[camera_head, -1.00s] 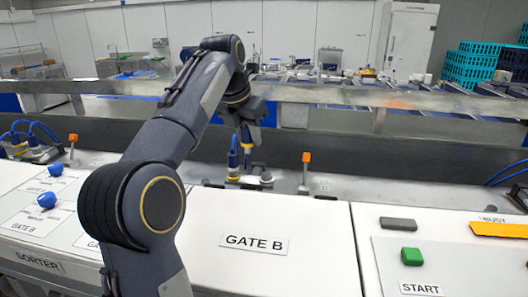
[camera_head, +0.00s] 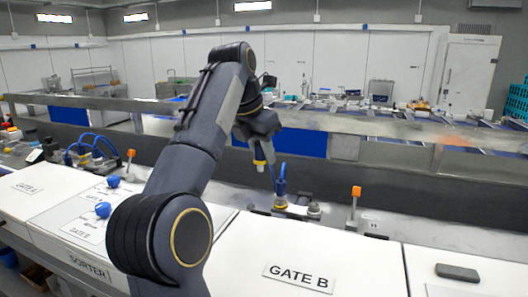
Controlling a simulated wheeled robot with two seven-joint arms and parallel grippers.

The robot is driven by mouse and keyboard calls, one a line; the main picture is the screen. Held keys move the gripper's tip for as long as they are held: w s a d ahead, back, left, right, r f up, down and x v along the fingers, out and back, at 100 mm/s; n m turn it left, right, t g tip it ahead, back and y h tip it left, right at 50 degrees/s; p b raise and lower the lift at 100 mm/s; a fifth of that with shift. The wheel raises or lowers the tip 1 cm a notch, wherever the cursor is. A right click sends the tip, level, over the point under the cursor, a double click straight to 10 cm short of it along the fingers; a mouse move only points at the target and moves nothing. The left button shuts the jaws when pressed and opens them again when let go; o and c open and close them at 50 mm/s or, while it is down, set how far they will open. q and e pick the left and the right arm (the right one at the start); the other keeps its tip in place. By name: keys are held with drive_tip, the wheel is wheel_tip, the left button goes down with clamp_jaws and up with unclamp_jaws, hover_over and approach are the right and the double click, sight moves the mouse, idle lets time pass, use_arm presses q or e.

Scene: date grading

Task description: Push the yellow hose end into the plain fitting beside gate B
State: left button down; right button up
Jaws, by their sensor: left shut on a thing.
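My left gripper (camera_head: 258,141) is shut on the yellow hose end (camera_head: 258,162), which hangs below the fingers in the air above the back of the bench. Its tip is clear of the fittings, up and to the left of them. A blue hose (camera_head: 281,180) stands upright in a fitting with a yellow ring (camera_head: 280,203). A plain grey fitting (camera_head: 314,209) is just right of it, behind the GATE B panel (camera_head: 298,277). Fine detail of the fittings is too small to tell. My right gripper is not in view.
An orange-topped lever (camera_head: 356,192) stands right of the fittings. Blue knobs (camera_head: 103,209) and blue hoses (camera_head: 92,145) are at the left. A long metal rail (camera_head: 400,125) runs behind. The white panel tops in front are mostly clear.

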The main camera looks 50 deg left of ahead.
use_arm(q)
drive_tip(key=shift+f+b, duration=3.2)
drive_tip(key=shift+f, duration=0.75)
drive_tip(key=shift+w+a+r+p, duration=0.15)
drive_tip(key=shift+a+r+p, duration=0.15)
drive_tip(key=shift+p, duration=0.25)
drive_tip(key=w+a+p, duration=0.4)
drive_tip(key=a+p, duration=0.3)
drive_tip(key=a, duration=0.3)
drive_tip(key=shift+w+f, duration=0.15)
drive_tip(key=shift+w, duration=0.05)
drive_tip(key=shift+f, duration=0.15)
